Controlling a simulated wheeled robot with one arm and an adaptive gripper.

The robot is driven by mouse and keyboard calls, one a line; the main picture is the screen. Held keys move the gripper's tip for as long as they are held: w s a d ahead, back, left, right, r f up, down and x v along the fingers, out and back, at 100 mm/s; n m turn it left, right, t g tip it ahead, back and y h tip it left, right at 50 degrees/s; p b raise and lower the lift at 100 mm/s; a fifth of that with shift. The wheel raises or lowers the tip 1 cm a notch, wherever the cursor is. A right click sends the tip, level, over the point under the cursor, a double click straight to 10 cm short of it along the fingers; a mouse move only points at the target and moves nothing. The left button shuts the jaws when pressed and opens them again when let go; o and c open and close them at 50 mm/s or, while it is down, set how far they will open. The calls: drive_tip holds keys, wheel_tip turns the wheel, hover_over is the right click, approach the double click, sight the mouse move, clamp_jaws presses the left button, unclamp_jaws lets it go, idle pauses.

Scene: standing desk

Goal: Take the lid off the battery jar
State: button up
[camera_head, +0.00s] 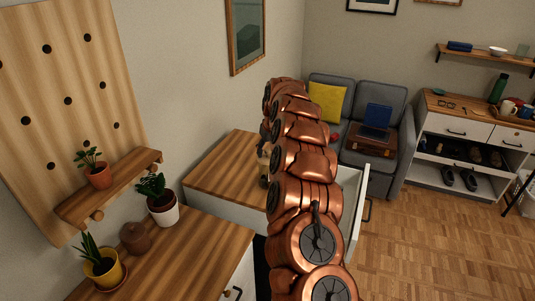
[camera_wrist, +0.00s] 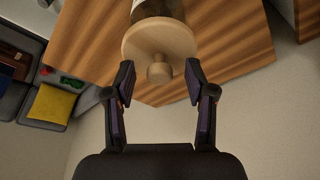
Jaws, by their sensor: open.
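The jar (camera_head: 264,168) stands on the wooden desk top (camera_head: 222,172) and is partly hidden by my arm in the head view. In the wrist view the jar's glass body (camera_wrist: 157,8) shows at the top edge, with its round pale wooden lid (camera_wrist: 143,42) on it. The lid has a round knob (camera_wrist: 159,72) facing the camera. My gripper (camera_wrist: 159,76) is open, one finger on each side of the knob with gaps between. The fingertips appear near the lid's lower rim; I cannot tell their exact depth. My gripper is hidden in the head view.
An open white drawer (camera_head: 352,205) sticks out right of my arm. A nearer wooden top (camera_head: 190,260) holds a brown pot (camera_head: 135,237) and potted plants (camera_head: 163,208). A grey sofa (camera_head: 392,103) with a yellow cushion (camera_head: 327,101) stands behind. The wood floor (camera_head: 440,240) is clear at right.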

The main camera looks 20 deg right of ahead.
drive_tip(key=shift+f, duration=0.35)
clamp_jaws()
idle(0.4)
